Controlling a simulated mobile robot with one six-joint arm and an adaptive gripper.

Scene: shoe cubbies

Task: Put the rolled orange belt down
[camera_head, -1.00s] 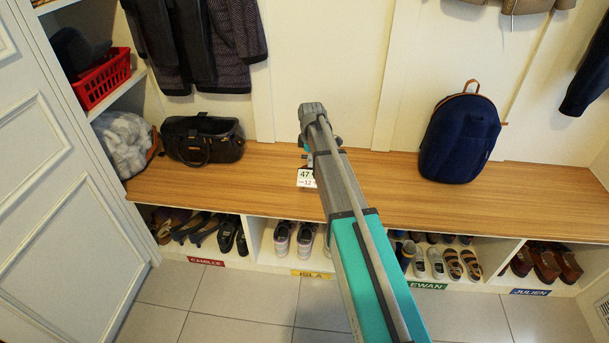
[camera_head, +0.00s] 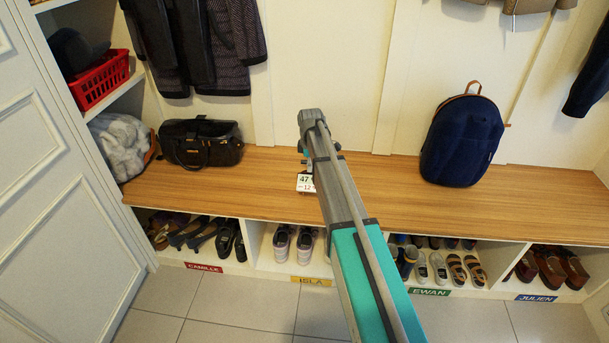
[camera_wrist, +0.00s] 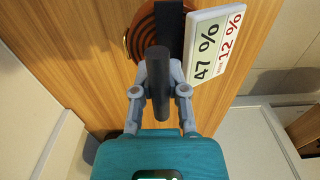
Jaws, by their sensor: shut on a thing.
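The rolled orange belt (camera_wrist: 142,38) shows in the wrist view as a dark-lined orange coil, over the wooden bench top. My gripper (camera_wrist: 173,72) is shut on it; dark upright parts in front hide the coil's right side. I cannot tell whether the coil touches the wood. In the head view my gripper (camera_head: 307,158) is over the bench near its back edge, and my own arm hides the belt. A white card reading 47 % and 12 % (camera_wrist: 213,45) is just right of the coil; it also shows in the head view (camera_head: 305,183).
The wooden bench (camera_head: 250,190) has free room on both sides of my gripper. A black bag (camera_head: 201,143) stands at left, a navy backpack (camera_head: 461,140) at right. Cubbies with shoes are below. A red basket (camera_head: 100,80) is on the left shelf.

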